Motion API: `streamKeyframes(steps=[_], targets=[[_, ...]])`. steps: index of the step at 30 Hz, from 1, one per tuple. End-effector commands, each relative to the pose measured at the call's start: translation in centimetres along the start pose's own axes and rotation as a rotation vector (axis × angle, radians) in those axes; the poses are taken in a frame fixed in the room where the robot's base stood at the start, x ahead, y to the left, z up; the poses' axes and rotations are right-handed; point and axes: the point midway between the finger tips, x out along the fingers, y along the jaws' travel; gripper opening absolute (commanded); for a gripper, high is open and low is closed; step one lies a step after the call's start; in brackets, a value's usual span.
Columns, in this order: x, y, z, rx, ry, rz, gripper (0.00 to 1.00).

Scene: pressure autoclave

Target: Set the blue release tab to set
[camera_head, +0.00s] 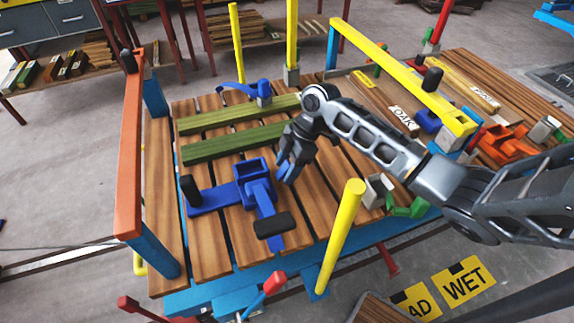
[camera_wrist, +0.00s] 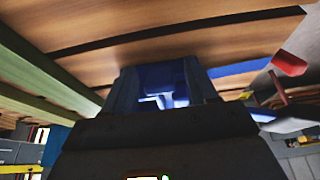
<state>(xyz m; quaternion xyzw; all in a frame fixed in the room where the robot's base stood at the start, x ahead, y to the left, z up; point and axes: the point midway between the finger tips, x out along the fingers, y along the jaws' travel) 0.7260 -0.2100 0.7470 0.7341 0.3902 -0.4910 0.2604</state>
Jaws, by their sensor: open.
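A blue fitting (camera_head: 253,172) with a square open box sits on the slatted wooden deck. One blue arm (camera_head: 215,197) runs left from it to an upright black grip. Another blue arm (camera_head: 266,205) runs toward the front to a black grip (camera_head: 273,225). I cannot tell which blue part is the release tab. My gripper (camera_head: 286,168) is open, pointing down just right of the box, with a small apparent gap. In the wrist view, blue surfaces (camera_wrist: 165,82) show between the fingers; whether they belong to the fitting is unclear.
Two green slats (camera_head: 235,143) lie behind the fitting. A second blue fitting (camera_head: 263,90) stands at the back. A yellow post (camera_head: 342,230) rises at the front right, and an orange rail (camera_head: 130,150) bounds the left side. Bare deck lies between.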

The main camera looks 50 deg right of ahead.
Motion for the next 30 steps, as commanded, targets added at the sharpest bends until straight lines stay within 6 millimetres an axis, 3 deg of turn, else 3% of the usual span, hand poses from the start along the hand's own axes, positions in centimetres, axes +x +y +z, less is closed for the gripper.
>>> streamKeyframes(steps=[2,19,30], targets=[[-0.01,0.00,-0.01,0.000,0.000,0.000,0.56],[-0.04,0.00,-0.02,0.000,0.000,0.000,0.01],[-0.40,-0.03,-0.66,-0.003,-0.078,-0.001,0.01]])
